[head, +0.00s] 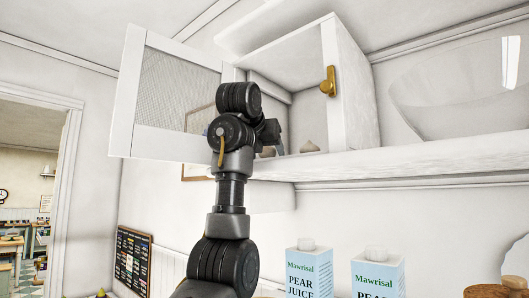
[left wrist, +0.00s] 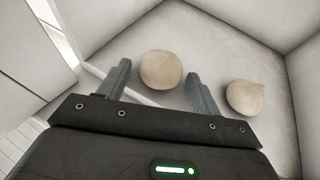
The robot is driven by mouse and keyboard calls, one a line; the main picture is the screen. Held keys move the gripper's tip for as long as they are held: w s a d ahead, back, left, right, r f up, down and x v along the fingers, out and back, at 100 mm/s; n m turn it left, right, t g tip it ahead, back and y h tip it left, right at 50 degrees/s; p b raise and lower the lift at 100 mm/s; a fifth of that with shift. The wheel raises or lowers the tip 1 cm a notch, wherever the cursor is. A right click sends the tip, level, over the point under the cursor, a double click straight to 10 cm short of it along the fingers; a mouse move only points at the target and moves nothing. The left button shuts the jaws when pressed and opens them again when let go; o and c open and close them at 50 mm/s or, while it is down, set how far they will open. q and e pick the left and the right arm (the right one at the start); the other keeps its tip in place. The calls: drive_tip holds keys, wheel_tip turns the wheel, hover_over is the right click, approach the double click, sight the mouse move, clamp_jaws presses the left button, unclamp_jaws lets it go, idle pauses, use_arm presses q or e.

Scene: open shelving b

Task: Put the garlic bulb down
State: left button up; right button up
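My left gripper (left wrist: 160,82) is open inside the white cabinet, with its two grey fingers spread apart. One pale, beige garlic bulb (left wrist: 161,68) lies on the cabinet floor between and just past the fingertips, with a gap to each finger. A second, similar bulb (left wrist: 245,97) lies to the right, outside the fingers. In the head view one pale bulb (head: 310,147) shows on the cabinet floor, and the other (head: 267,152) is mostly hidden behind my left wrist. My right gripper is in neither view.
The white cabinet (head: 357,95) has its mesh-panelled door (head: 172,95) swung open to the left and a brass latch (head: 328,82) on the right. A large glass bowl (head: 455,90) stands right of it on the shelf. Two pear juice cartons (head: 306,270) (head: 377,278) stand below.

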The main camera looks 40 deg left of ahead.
sight(265, 152)
use_arm(q)
drive_tip(key=shift+s, duration=0.1)
drive_tip(key=shift+r, duration=0.3)
drive_tip(key=b+v, duration=0.2)
drive_tip(key=f+b+v, duration=0.1)
drive_tip(key=b+v, duration=0.1)
drive_tip(key=b, duration=0.1)
drive_tip(key=shift+s+d+r, duration=0.15)
drive_tip(key=shift+s+d, duration=0.05)
drive_tip(key=shift+s, duration=0.2)
drive_tip(key=b+v, duration=0.1)
drive_tip(key=v, duration=0.2)
drive_tip(key=b+v, duration=0.1)
drive_tip(key=v, duration=0.2)
drive_tip(key=shift+r, duration=0.25)
drive_tip(key=shift+s+d+r, duration=0.25)
drive_tip(key=shift+s+r, duration=0.05)
drive_tip(key=shift+s, duration=0.2)
